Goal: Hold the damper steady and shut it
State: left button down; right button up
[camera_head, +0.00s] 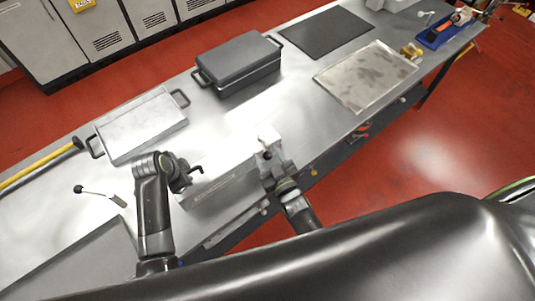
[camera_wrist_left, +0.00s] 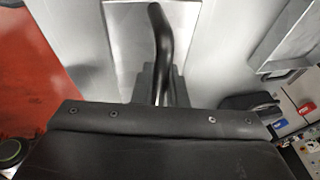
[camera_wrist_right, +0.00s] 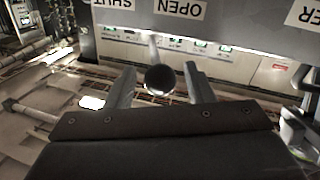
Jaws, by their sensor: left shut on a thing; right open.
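The damper is a grey metal box (camera_head: 222,186) at the near edge of the bench, between my two arms. A black bent handle (camera_wrist_left: 163,42) stands up from its top; it also shows in the head view (camera_head: 194,169). My left gripper (camera_wrist_left: 160,88) is shut on that handle. In the right wrist view the damper's front plate (camera_wrist_right: 245,20) carries upside-down labels reading SHUT and OPEN. A lever with a round dark knob (camera_wrist_right: 159,80) sticks out below, between the labels and closer to OPEN. My right gripper (camera_wrist_right: 161,92) is open, its fingers either side of the knob without visible contact.
On the bench lie a light handled tray (camera_head: 140,127), a dark lidded box (camera_head: 236,65), a black mat (camera_head: 326,31) and a stained metal plate (camera_head: 366,75). A small black-knobbed lever (camera_head: 97,192) lies at left. Red floor surrounds the bench.

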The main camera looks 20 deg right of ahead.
grip_shut()
dwell(0.4)
jog(key=shift+w+d, duration=0.1)
jog(key=w+d+n+g+y, duration=0.3)
jog(key=d+n+g+y, duration=0.3)
jog(key=n+g+y, duration=0.3)
jog(key=shift+f+n+y, duration=0.15)
jog(key=shift+n+y, duration=0.45)
jog(key=shift+y, duration=1.2)
jog(key=shift+d+g, duration=0.2)
jog(key=shift+g, duration=0.1)
